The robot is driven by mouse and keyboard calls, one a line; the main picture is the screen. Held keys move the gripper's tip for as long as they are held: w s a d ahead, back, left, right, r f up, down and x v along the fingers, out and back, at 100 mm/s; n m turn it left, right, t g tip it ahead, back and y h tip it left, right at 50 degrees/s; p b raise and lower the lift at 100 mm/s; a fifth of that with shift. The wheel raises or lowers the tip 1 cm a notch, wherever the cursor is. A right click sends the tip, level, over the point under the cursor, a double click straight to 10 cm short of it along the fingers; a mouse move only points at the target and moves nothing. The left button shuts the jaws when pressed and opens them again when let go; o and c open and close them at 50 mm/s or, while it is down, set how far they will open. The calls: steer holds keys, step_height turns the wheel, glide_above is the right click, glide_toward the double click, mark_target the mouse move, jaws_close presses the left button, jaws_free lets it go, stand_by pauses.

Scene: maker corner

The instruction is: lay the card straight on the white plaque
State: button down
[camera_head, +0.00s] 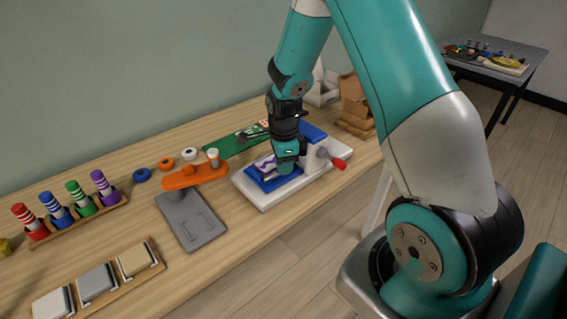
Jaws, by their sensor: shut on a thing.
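My gripper (286,167) is above the blue bed of a white machine, pointing down. It is shut on a white card with a purple zigzag (265,164), which shows just left of the fingers. The card is at the blue bed; I cannot tell whether it touches it. The fingertips and part of the card are hidden. A white plaque (53,305) lies at the lower left in a wooden tray (80,309), beside a grey plaque (97,282) and a beige plaque (134,259).
The white machine (268,200) has a red-ended handle (338,163). An orange-armed stand on a grey base (191,222) stands between it and the plaques. Striped coloured cylinders (55,207) stand in a rack at left. A green board (226,144) lies behind.

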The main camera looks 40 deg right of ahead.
steer(key=shift+f, duration=0.4)
steer(key=c, duration=0.9)
jaws_free()
